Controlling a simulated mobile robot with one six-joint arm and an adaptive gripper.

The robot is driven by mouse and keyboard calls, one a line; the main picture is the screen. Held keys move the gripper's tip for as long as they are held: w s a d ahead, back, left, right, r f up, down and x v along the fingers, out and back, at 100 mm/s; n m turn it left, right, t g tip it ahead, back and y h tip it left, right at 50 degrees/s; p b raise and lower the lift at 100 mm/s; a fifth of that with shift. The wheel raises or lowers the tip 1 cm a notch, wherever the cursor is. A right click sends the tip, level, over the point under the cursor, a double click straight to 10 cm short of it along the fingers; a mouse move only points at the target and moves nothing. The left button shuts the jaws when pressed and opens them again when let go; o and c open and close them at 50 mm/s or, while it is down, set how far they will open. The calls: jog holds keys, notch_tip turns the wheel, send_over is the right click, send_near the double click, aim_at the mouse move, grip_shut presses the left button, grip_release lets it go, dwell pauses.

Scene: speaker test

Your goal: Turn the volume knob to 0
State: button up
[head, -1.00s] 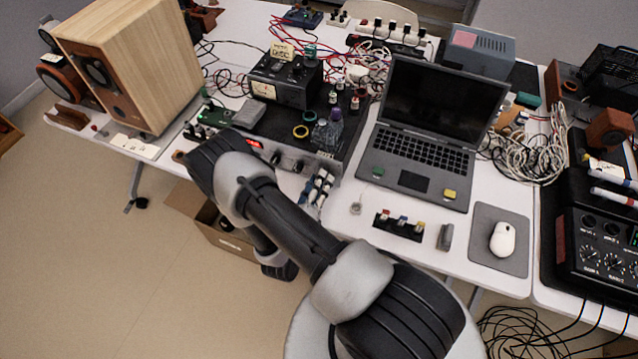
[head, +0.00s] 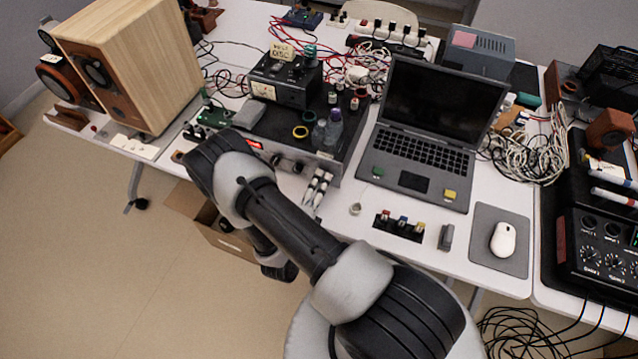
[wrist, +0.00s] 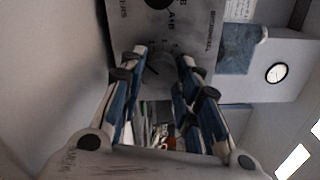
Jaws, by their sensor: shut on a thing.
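The amplifier (head: 275,127) is a wide black-topped unit with a pale front panel at the table's front edge. In the wrist view its panel (wrist: 195,15) carries printed lettering, and a dark selector knob (wrist: 157,3) sits at the top edge. A round grey volume knob (wrist: 158,70) lies between my fingertips. My gripper (head: 324,175) is at the right end of the panel; its two blue-and-white fingers also show in the wrist view (wrist: 161,62), shut on this knob. The volume scale is too small and blurred to read.
The open laptop (head: 415,165) stands right of the amplifier. A wooden speaker (head: 140,65) stands at the left, and a meter box (head: 285,80) and small bottles rest on the amplifier. A cardboard box (head: 228,243) is below the table edge.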

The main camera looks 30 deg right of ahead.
jog(key=o, duration=1.1)
jog(key=v, duration=1.2)
jog(key=shift+s, duration=0.1)
